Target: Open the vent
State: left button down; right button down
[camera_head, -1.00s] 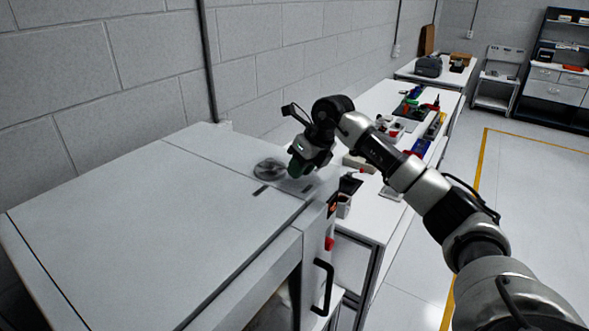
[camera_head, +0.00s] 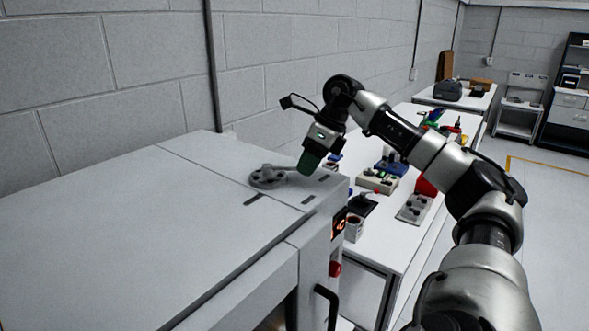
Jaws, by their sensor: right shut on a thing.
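The vent (camera_head: 266,179) is a grey round disc on the top of the white cabinet, near its right end. A grey lever runs from the disc to the right, to my right gripper. My right gripper (camera_head: 307,166) points down with green fingertips and is shut on the outer end of the vent lever. The fingers hide that end of the lever. My left gripper is not in view.
The white cabinet (camera_head: 120,230) has slots in its top near the vent, and a lit display, a red knob (camera_head: 335,269) and a black handle (camera_head: 326,305) on its front. A white bench (camera_head: 377,235) with a cup and several devices stands behind my right arm.

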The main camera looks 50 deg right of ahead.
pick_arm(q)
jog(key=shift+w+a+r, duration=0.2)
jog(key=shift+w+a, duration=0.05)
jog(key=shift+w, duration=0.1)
pick_arm(e)
jog(key=shift+w+d+n, duration=0.1)
jog(key=shift+d+n, duration=0.1)
jog(key=shift+n, duration=0.2)
jog(key=shift+r, duration=0.1)
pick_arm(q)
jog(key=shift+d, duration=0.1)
pick_arm(e)
jog(key=c, duration=0.9)
grip_release()
pick_arm(q)
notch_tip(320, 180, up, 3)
jog(key=p, duration=0.3)
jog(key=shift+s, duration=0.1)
pick_arm(e)
jog(key=v, duration=1)
jog(key=shift+d+r, duration=0.3)
jog(key=shift+d, duration=0.05)
